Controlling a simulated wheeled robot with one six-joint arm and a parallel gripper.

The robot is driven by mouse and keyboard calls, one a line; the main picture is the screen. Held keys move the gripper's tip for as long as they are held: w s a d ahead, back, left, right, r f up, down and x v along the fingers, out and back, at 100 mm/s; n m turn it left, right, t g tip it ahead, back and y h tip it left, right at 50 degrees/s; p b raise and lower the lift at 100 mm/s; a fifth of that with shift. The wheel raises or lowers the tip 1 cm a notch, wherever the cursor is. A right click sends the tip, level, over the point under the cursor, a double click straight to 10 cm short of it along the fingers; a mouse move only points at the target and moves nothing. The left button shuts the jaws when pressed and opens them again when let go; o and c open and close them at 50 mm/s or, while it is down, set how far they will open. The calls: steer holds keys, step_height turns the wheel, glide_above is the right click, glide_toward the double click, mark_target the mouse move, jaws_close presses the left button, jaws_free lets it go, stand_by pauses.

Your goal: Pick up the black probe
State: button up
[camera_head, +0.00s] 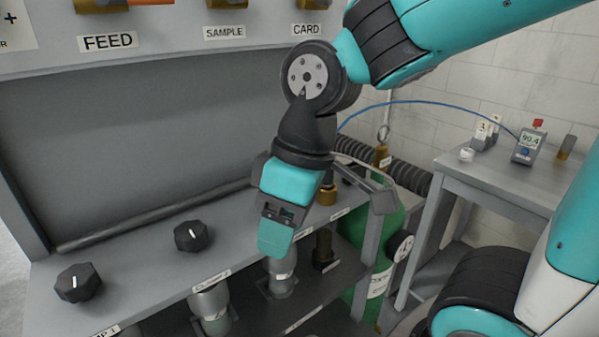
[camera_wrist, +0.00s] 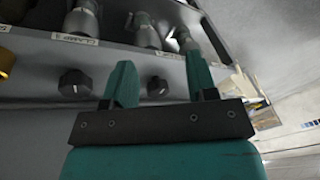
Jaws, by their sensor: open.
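I cannot make out the black probe for sure in either view. A blue cable (camera_head: 430,103) runs from the meter (camera_head: 528,146) on the side table and passes out of sight behind my arm; its far end is hidden. My gripper (camera_head: 275,240) points down over the front edge of the grey bench, right of the two black knobs. In the wrist view my gripper (camera_wrist: 161,78) shows two teal fingers apart, with nothing held between them. A black knob (camera_wrist: 157,86) shows between the fingers there, on the panel beyond.
Black knobs (camera_head: 79,282) (camera_head: 193,236) stand on the bench ledge (camera_head: 140,262). Grey cylinders (camera_head: 211,306) hang under its edge. A green gas cylinder (camera_head: 378,240) with a gauge (camera_head: 400,246) stands at right. A grey side table (camera_head: 500,178) holds the meter and small items.

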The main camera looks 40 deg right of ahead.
steer(key=w+d+r+h+p, duration=0.2)
steer(key=w+d+r+p, duration=0.45)
steer(key=d+r, duration=0.2)
step_height(320, 180, up, 5)
steer(key=n+h+p, duration=0.1)
steer(key=n+p, duration=0.1)
steer(key=p, duration=0.1)
glide_above(328, 173)
steer(key=shift+g, duration=0.3)
steer(key=f, duration=0.3)
steer(key=f+p, duration=0.1)
steer(key=f, duration=0.3)
steer(key=f+p, duration=0.1)
steer(key=f, duration=0.3)
steer(key=shift+w+d+f, duration=0.2)
steer(key=shift+w+f, duration=0.05)
steer(key=shift+w+d+f+p, duration=0.1)
steer(key=shift+f+p, duration=0.5)
steer(key=shift+f, duration=0.9)
steer(key=shift+d+f+p, duration=0.1)
steer(key=shift+f+p, duration=0.5)
steer(key=shift+f, duration=0.85)
jaws_close()
